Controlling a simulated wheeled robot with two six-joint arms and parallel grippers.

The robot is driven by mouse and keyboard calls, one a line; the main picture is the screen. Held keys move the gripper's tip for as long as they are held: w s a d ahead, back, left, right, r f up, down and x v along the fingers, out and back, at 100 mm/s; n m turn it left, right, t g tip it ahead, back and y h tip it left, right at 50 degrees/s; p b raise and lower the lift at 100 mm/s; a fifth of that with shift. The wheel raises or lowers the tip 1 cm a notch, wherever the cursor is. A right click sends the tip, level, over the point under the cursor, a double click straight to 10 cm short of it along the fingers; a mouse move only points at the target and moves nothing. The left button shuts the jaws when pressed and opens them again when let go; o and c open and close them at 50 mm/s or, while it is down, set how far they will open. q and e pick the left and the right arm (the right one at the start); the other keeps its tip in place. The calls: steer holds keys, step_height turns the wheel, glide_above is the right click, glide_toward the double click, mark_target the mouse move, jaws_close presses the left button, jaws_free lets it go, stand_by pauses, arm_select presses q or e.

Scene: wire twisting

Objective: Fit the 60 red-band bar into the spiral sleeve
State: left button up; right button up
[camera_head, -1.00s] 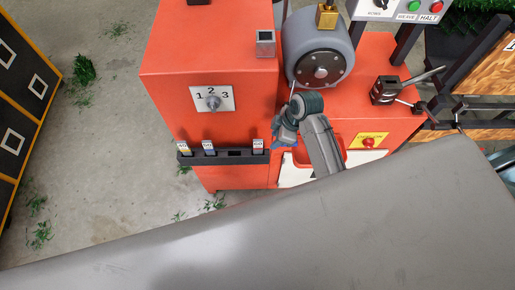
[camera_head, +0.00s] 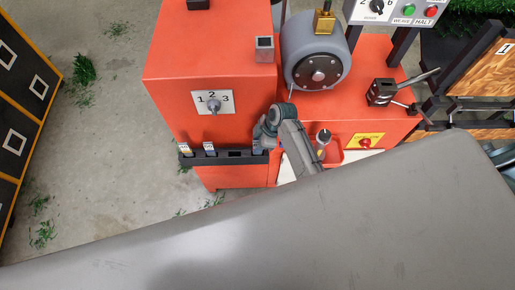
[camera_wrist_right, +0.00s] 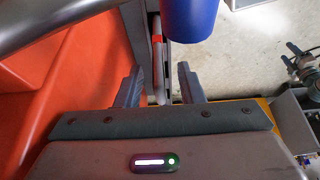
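My right gripper (camera_head: 264,133) is at the right end of the black rack (camera_head: 235,154) on the front of the orange machine. In the right wrist view its two fingers (camera_wrist_right: 160,88) are apart. The red-band bar (camera_wrist_right: 157,38) stands upright, with its lower end between the fingers and gaps on both sides. In the head view my gripper hides this bar. Two other labelled bars, one yellow-marked (camera_head: 184,149) and one blue-marked (camera_head: 209,149), stand at the rack's left. I cannot make out the spiral sleeve for certain. My left gripper is not in view.
A grey drum (camera_head: 318,45) with a dark disc stands on the machine top. A black block (camera_head: 381,92) with a pointed rod is at right. A blue cylinder (camera_wrist_right: 190,15) is close to the bar.

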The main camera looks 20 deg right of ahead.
steer(key=shift+x, duration=1.25)
jaws_close()
steer(key=shift+w+r, duration=0.1)
steer(key=shift+r, duration=0.05)
